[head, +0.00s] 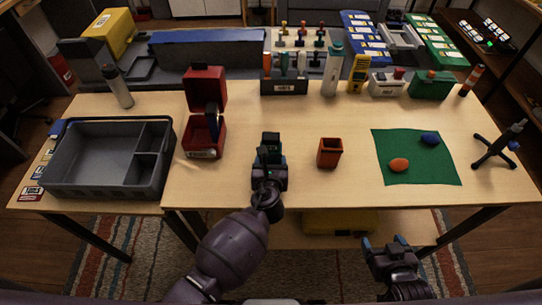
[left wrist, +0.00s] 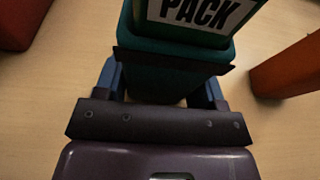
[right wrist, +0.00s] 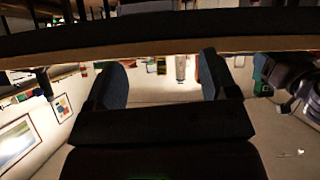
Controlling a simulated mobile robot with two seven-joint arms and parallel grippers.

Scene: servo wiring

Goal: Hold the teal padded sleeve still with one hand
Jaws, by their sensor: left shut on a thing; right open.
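The teal padded sleeve (left wrist: 165,85) stands between the fingers of my left gripper (left wrist: 165,88) in the left wrist view. It bears a white label reading PACK. In the head view my left gripper (head: 269,162) is shut on the sleeve (head: 270,139) near the middle of the table, and mostly hides it. Whether the sleeve touches the table is hard to tell. My right gripper (head: 386,243) is open and empty, in front of the table's front edge. In the right wrist view its two fingers (right wrist: 160,82) are wide apart with nothing between them.
An open red box (head: 205,135) stands left of the sleeve, an orange-brown cup (head: 329,153) right of it. A grey divided tray (head: 105,195) sits at the left. A green mat (head: 430,172) holds an orange and a blue lump. The front middle of the table is clear.

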